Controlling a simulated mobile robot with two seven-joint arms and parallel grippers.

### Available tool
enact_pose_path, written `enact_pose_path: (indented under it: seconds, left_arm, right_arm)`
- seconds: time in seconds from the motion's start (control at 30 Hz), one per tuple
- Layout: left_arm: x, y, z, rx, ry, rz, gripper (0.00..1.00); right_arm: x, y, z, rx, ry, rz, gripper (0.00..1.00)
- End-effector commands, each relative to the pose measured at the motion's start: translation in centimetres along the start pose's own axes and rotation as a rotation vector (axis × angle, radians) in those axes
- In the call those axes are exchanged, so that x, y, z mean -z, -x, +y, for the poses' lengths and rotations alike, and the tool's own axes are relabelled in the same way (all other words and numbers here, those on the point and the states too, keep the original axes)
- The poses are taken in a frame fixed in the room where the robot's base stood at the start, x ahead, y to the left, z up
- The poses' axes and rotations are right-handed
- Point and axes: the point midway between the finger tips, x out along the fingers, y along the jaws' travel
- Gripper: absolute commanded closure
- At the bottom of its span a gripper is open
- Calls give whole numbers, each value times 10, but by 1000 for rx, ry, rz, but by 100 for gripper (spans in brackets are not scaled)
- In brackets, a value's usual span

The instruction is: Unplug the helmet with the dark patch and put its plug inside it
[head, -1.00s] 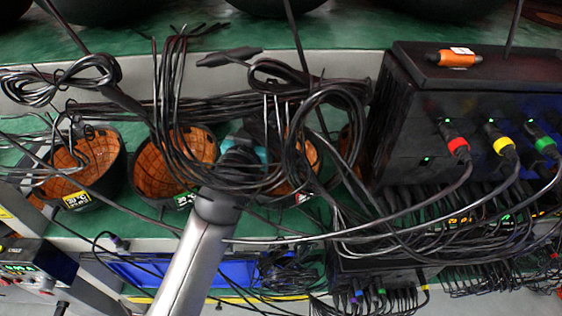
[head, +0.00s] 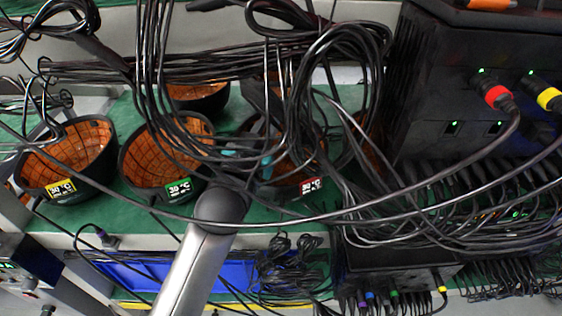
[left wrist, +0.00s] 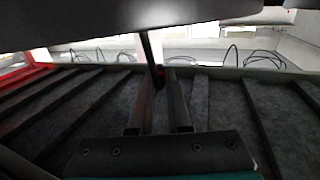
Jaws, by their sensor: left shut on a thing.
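Helmets lined in orange stand on a green shelf in the head view: one with a yellow tag (head: 87,150), one with a green tag (head: 150,170), and one with a red tag (head: 305,166) partly behind cables. Another helmet (head: 197,92) shows behind them. I cannot tell which has the dark patch. My left arm reaches up among the cables beside the red-tagged helmet, its gripper mostly hidden there. In the left wrist view my left gripper (left wrist: 161,88) is shut on a dark, thin thing, likely a cable or plug (left wrist: 158,75). My right gripper is not in view.
A black box (head: 430,100) at the right carries red (head: 498,96) and yellow (head: 549,97) ringed plugs. Thick loops of black cable (head: 345,60) hang across the middle. A blue tray (head: 235,275) lies below the shelf. Many cables crowd the lower right.

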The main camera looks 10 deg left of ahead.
Motion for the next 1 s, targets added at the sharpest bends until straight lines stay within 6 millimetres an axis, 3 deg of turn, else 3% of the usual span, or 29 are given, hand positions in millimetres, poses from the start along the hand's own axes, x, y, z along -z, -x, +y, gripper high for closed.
enact_pose_path:
  seconds: [0.07, 0.1, 0.4, 0.73, 1.0]
  left_arm:
    - [1, 0, 0, 0, 0, 1, 100]
    - [1, 0, 0, 0, 0, 1, 81]
    - [0, 0, 0, 0, 0, 1, 49]
    - [0, 3, 0, 0, 0, 0, 49]
    - [0, 35, 0, 1, 0, -3, 49]
  right_arm:
    - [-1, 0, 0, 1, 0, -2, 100]
    - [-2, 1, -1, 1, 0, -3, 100]
    - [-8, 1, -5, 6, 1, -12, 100]
    - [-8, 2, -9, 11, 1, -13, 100]
    - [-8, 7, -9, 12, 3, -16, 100]
